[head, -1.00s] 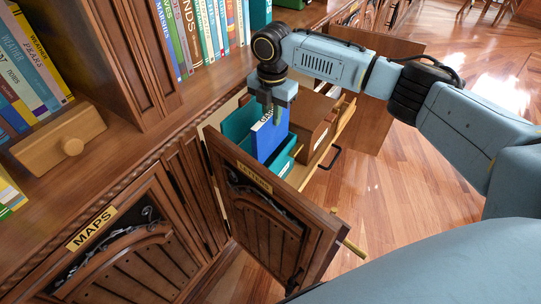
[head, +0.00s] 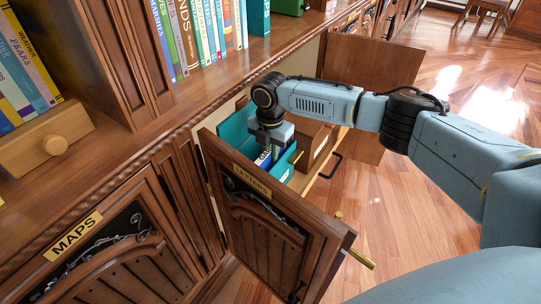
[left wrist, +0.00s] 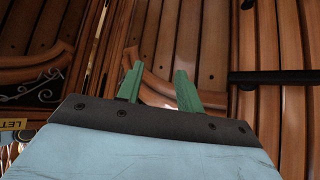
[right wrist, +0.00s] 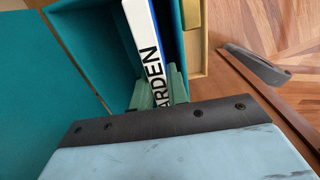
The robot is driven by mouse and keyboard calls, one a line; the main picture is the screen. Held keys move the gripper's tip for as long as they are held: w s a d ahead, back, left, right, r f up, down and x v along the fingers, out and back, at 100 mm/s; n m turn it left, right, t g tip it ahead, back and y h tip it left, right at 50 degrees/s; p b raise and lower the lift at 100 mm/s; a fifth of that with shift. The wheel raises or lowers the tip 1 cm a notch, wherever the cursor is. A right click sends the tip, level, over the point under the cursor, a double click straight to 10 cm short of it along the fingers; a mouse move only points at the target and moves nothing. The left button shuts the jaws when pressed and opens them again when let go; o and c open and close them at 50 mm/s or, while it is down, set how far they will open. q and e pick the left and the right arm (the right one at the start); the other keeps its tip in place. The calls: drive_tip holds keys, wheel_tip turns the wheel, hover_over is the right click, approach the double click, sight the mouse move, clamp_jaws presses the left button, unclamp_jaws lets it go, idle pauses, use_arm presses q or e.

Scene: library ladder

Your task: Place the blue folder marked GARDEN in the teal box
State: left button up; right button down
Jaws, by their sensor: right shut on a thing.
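The blue folder (head: 263,159) is held upright by my right gripper (head: 265,154). In the right wrist view its white spine (right wrist: 143,30) reads "ARDEN", with the first letter hidden, and lies between the green fingers. The teal box (head: 286,166) stands behind the open LETTERS door. The folder's lower part is inside the teal box, between its walls (right wrist: 91,42). Whether it touches the bottom is hidden. My left gripper (left wrist: 157,78) is open and empty in the left wrist view, facing wooden panels; it is not visible in the head view.
The open LETTERS door (head: 265,214) stands in front of the box. A brown box (head: 313,146) sits behind it on a pull-out tray with a dark handle (head: 330,166). Books (head: 205,35) line the shelf above. The MAPS door (head: 105,255) is at left.

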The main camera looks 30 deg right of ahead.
drive_tip(key=shift+f, duration=0.5)
use_arm(q)
drive_tip(key=shift+w+d+r+t, duration=0.4)
drive_tip(key=shift+w+r+t, duration=0.2)
drive_tip(key=shift+w+r, duration=0.15)
drive_tip(key=shift+f, duration=0.1)
use_arm(e)
drive_tip(key=shift+f, duration=0.6)
use_arm(q)
drive_tip(key=shift+h, duration=0.3)
use_arm(e)
drive_tip(key=c, duration=1.6)
unclamp_jaws()
drive_tip(key=shift+c, duration=0.2)
